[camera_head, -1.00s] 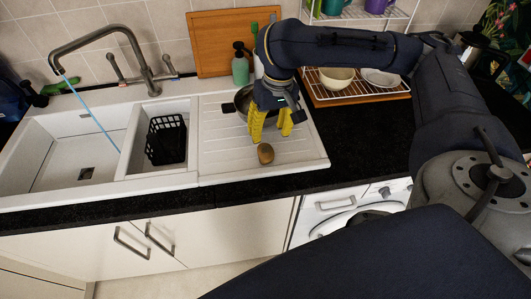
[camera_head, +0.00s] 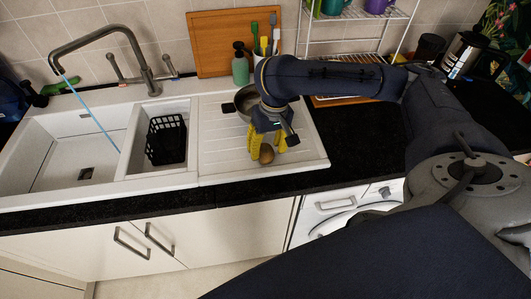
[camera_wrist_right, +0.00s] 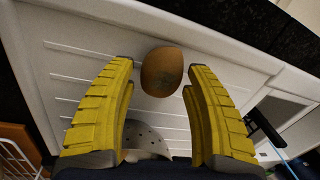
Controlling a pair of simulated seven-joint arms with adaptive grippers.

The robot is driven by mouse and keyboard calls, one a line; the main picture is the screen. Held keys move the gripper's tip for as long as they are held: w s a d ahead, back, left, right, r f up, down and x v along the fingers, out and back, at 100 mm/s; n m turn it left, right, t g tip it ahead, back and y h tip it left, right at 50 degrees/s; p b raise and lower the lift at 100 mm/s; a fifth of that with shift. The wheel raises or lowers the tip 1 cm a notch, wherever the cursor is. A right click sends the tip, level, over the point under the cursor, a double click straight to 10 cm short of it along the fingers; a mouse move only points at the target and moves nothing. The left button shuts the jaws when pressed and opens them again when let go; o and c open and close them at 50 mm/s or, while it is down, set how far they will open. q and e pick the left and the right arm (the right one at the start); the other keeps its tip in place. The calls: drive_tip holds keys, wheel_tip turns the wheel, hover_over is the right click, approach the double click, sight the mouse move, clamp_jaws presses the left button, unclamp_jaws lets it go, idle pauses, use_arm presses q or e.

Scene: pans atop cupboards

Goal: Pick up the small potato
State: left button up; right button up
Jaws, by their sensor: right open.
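The small potato (camera_head: 266,154) is brown and lies on the white ribbed drainboard (camera_head: 222,160) right of the sink. In the right wrist view the potato (camera_wrist_right: 161,71) sits just beyond and between the two yellow fingertips, with a gap on each side. My right gripper (camera_head: 264,150) is open and empty, low over the drainboard and close behind the potato. Its yellow fingers also show wide apart in the right wrist view (camera_wrist_right: 161,75). My left gripper is not in view.
A black basket (camera_head: 166,140) sits in the small basin. A green bottle (camera_head: 240,66) and a wooden board (camera_head: 222,42) stand at the back.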

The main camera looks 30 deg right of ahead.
drive_tip(key=shift+a+f, duration=0.1)
drive_tip(key=shift+f, duration=0.95)
drive_tip(key=shift+c, duration=0.2)
drive_tip(key=c, duration=1)
